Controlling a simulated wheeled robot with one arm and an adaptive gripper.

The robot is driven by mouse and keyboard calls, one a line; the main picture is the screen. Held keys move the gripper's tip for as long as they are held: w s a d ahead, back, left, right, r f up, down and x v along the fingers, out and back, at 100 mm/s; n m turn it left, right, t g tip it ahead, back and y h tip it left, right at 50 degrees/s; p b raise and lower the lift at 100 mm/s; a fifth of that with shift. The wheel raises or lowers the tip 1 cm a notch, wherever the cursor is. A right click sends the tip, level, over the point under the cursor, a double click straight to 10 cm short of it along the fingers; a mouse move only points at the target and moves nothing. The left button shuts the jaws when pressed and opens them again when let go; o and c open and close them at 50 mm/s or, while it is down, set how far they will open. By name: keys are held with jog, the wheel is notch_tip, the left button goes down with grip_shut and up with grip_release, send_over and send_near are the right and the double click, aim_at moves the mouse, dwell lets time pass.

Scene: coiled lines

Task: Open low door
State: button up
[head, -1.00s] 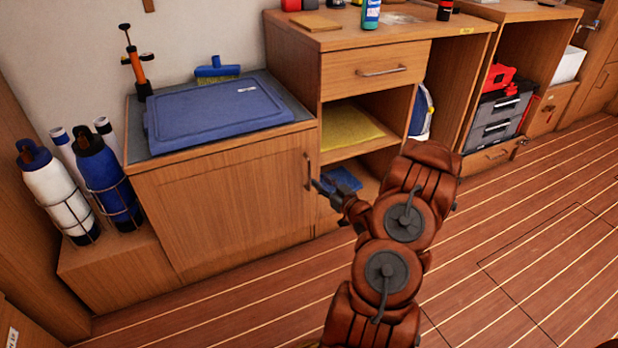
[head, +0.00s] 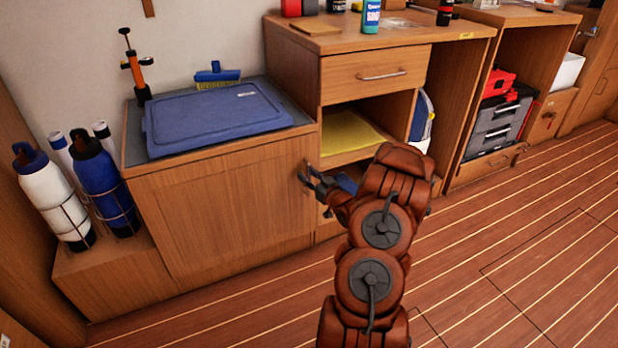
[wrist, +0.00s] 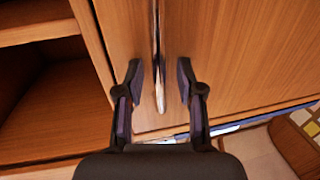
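The low door (head: 225,215) is the plain wooden front of the low cabinet at left, and it looks shut. Its upright handle, near the door's right edge in the head view, is now largely hidden by my gripper (head: 310,178). In the wrist view the handle (wrist: 159,65) shows as a thin, shiny upright bar against the wood. My gripper (wrist: 160,82) is open there, with one dark finger on each side of the bar and a visible gap to each. Contact with the handle does not show.
A blue lid (head: 215,118) lies on the cabinet top. Bottles in wire racks (head: 105,180) stand at left. Open shelves with a yellow cloth (head: 352,138) and a drawer (head: 375,75) are to the right. The plank floor (head: 500,260) in front is clear.

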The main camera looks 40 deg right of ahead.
grip_shut()
dwell(0.7)
